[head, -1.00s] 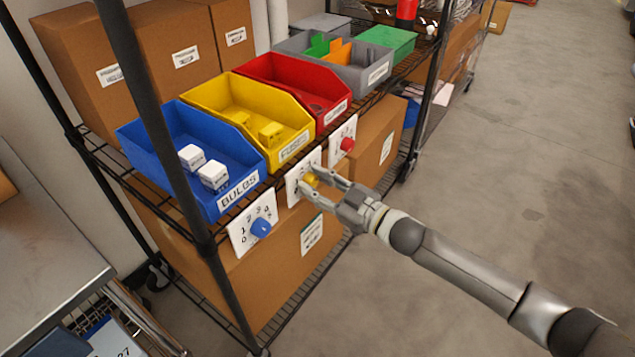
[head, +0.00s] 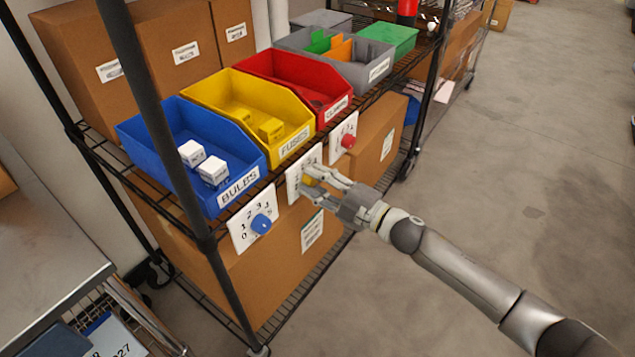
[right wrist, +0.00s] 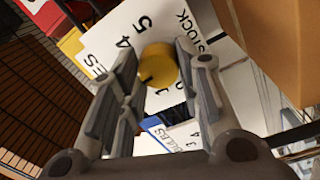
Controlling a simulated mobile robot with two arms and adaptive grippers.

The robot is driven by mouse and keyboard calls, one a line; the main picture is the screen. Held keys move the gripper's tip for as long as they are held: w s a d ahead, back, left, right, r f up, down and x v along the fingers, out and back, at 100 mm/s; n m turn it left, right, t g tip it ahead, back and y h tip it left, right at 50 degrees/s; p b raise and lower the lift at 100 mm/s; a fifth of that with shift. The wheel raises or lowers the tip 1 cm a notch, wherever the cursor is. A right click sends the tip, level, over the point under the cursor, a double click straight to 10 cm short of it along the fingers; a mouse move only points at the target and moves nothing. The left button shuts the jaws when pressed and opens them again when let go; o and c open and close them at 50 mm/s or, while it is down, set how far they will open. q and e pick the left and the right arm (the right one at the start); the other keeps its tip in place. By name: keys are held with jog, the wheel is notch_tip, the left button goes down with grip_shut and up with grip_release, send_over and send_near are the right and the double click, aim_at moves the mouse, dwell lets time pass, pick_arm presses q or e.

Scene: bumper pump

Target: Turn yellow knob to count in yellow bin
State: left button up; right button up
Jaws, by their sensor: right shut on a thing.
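The yellow knob (head: 309,181) sits on a white dial plate (head: 293,187) below the yellow bin (head: 222,90). My right gripper (head: 313,180) is shut on the knob, which is partly hidden by the fingers in the head view. In the right wrist view, the knob (right wrist: 158,65) sits between the two fingers, with a dark mark on its face. The numbers 4 and 5 show on the plate above it; others are partly covered. My left gripper is out of view.
A blue bin (head: 150,140) with two white boxes has a blue knob (head: 261,224) below it. A red bin (head: 270,68) has a red knob (head: 348,141). A black shelf post (head: 150,100) stands in front at left. The floor at right is clear.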

jog(key=shift+f+n, duration=0.15)
jog(key=shift+n, duration=0.55)
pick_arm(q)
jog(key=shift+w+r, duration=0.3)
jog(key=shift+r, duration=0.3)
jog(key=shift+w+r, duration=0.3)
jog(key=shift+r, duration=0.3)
pick_arm(e)
jog(key=shift+n, duration=0.9)
jog(key=o, duration=1)
jog(key=shift+s+d, duration=0.15)
jog(key=shift+d, duration=0.05)
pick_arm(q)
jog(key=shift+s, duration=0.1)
pick_arm(e)
jog(key=v, duration=1.1)
jog(key=shift+s+d, duration=0.15)
jog(key=shift+d, duration=0.1)
